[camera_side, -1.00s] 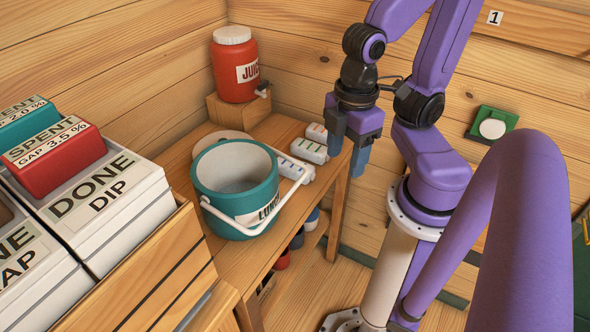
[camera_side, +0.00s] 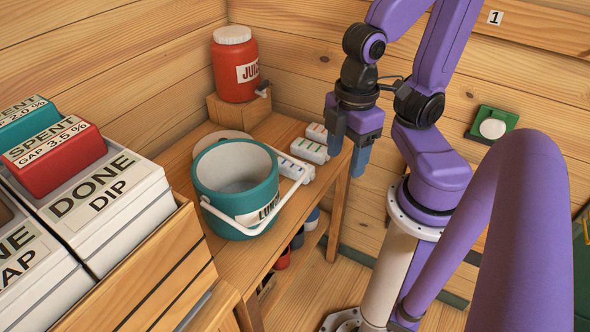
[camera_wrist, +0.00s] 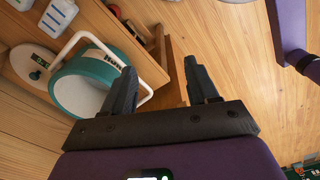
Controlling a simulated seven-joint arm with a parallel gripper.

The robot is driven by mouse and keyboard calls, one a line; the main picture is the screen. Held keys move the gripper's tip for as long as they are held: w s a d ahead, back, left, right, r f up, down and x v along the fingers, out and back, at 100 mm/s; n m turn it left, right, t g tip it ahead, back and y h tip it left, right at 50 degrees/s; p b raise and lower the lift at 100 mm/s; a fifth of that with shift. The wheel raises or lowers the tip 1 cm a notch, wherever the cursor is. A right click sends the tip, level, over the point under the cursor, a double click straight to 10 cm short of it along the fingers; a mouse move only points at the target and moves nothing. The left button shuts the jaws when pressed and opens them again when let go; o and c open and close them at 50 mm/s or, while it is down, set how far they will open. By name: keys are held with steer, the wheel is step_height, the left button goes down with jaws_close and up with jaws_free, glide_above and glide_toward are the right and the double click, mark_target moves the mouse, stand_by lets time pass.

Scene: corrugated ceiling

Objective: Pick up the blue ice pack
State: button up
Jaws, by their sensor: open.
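I cannot make out a blue ice pack in either view. A teal cooler bucket (camera_side: 222,205) with a white handle and a label starting "LUN" stands open on the wooden bench; its visible inside is pale, and part of its floor is hidden. It also shows at the left in the wrist view (camera_wrist: 72,85). My gripper (camera_side: 348,150) hangs right of the bucket, past the bench's right edge, with its fingers pointing down. In the wrist view my gripper (camera_wrist: 160,78) is open, with nothing between its fingers.
A red juice jug (camera_side: 235,68) stands on a wooden block. White boxes marked DONE (camera_side: 115,205) fill the left. Several small items sit under the bench (camera_side: 282,260).

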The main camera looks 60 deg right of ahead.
steer(key=o, duration=0.5)
